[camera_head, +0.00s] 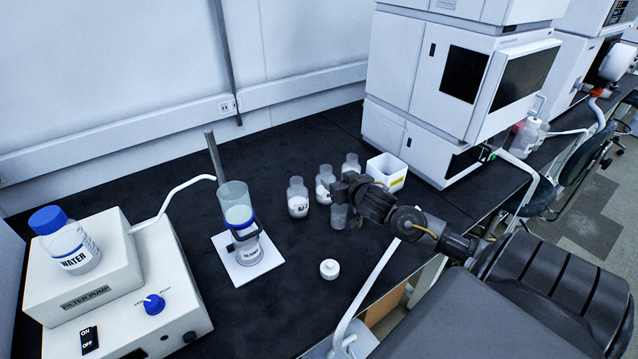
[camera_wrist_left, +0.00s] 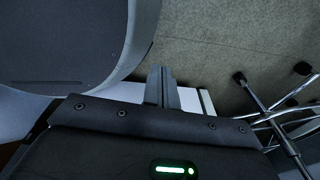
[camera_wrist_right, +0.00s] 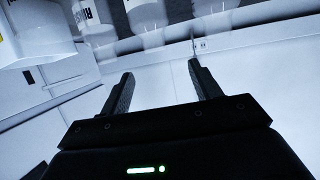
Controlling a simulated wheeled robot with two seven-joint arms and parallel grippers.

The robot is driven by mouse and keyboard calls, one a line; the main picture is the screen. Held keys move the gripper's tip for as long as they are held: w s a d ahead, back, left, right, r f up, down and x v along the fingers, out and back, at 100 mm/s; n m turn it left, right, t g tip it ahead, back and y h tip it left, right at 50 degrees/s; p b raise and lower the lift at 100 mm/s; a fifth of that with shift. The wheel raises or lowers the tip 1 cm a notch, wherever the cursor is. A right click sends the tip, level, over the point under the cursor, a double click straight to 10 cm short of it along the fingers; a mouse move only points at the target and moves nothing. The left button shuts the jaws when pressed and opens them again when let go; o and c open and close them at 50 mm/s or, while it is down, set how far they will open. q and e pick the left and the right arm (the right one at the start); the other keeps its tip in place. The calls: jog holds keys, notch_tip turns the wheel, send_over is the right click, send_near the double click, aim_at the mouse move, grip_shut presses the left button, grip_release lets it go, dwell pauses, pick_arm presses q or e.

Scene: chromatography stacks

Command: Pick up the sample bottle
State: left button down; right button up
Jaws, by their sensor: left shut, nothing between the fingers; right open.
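Several small clear bottles with white contents stand on the black bench near the middle of the head view: a left one (camera_head: 298,198), a middle one (camera_head: 324,184) and a back one (camera_head: 351,165). Another clear bottle (camera_head: 340,216) stands just below my right gripper (camera_head: 340,190), partly covered by it. I cannot read which is the sample bottle. The right gripper is open, and its fingers (camera_wrist_right: 160,85) hold nothing. In the right wrist view, blurred bottles (camera_wrist_right: 146,14) lie beyond the fingertips. My left gripper (camera_wrist_left: 162,80) is shut and empty, over the floor, away from the bench.
A white box (camera_head: 386,172) stands right of the bottles, before the tall white instrument stack (camera_head: 440,80). A white cap (camera_head: 329,269) lies in front. A filter funnel (camera_head: 238,205) on a white plate, the filter pump (camera_head: 120,290) and a water bottle (camera_head: 68,245) stand left.

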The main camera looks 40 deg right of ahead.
aim_at(327, 170)
jog(key=x, duration=0.2)
jog(key=d+x, duration=0.1)
jog(key=x, duration=0.1)
jog(key=shift+w+f, duration=0.1)
jog(key=shift+f, duration=0.1)
jog(key=shift+w, duration=0.2)
jog(key=shift+w+d, duration=0.1)
jog(key=shift+d, duration=0.05)
jog(key=p+x, duration=0.1)
jog(key=x, duration=0.4)
pick_arm(q)
jog(key=shift+s+r, duration=0.3)
jog(key=shift+s, duration=0.2)
jog(key=shift+s+r, duration=0.3)
jog(key=shift+s, duration=0.2)
pick_arm(e)
jog(key=shift+c, duration=0.3)
pick_arm(q)
jog(key=shift+w, duration=0.1)
pick_arm(e)
grip_shut()
